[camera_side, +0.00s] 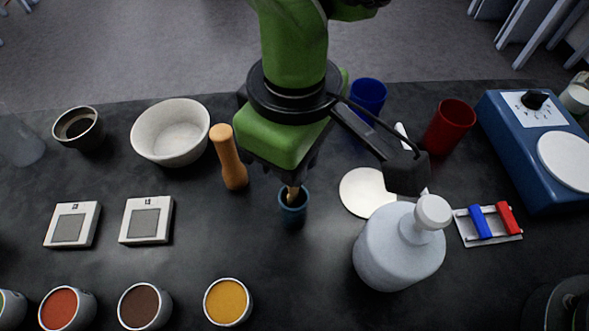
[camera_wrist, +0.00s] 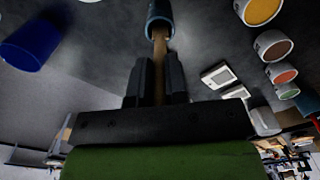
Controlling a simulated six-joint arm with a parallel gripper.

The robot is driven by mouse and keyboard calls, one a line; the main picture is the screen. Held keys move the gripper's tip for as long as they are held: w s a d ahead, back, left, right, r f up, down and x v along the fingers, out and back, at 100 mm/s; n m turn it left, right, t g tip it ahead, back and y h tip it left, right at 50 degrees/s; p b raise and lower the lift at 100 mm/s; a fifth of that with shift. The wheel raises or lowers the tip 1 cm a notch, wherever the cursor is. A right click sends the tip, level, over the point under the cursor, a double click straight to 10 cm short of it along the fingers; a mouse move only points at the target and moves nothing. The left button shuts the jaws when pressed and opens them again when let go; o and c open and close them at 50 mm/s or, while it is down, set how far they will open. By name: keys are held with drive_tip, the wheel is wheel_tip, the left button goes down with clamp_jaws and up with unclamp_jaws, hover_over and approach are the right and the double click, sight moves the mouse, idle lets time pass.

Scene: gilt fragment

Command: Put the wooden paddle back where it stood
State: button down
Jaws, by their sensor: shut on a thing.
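The wooden paddle (camera_wrist: 159,62) is a thin light-brown stick between the two dark fingers of my gripper (camera_wrist: 158,82) in the wrist view. Its far end reaches into the mouth of a small blue-teal cup (camera_wrist: 159,10). In the side view the paddle (camera_side: 292,193) shows just under my gripper (camera_side: 290,180), with its lower end inside the cup (camera_side: 293,213), which stands on the dark table. My gripper is shut on the paddle and points down over the cup. The paddle's lower tip is hidden in the cup, and its upper part is hidden by my gripper.
A wooden pestle-like piece (camera_side: 229,158) stands close left of my gripper, with a white bowl (camera_side: 171,132) beyond. A large jug (camera_side: 396,247) stands at right, near a white disc (camera_side: 362,192). Blue (camera_side: 369,95) and red (camera_side: 449,127) cups stand behind. Paint cups (camera_side: 228,302) line the front.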

sight(294, 191)
drive_tip(key=shift+f, duration=1.65)
drive_tip(key=shift+f, duration=0.1)
drive_tip(key=c, duration=1.1)
unclamp_jaws()
wheel_tip(294, 191, up, 12)
drive_tip(key=shift+r, duration=0.15)
drive_tip(key=shift+d, duration=0.1)
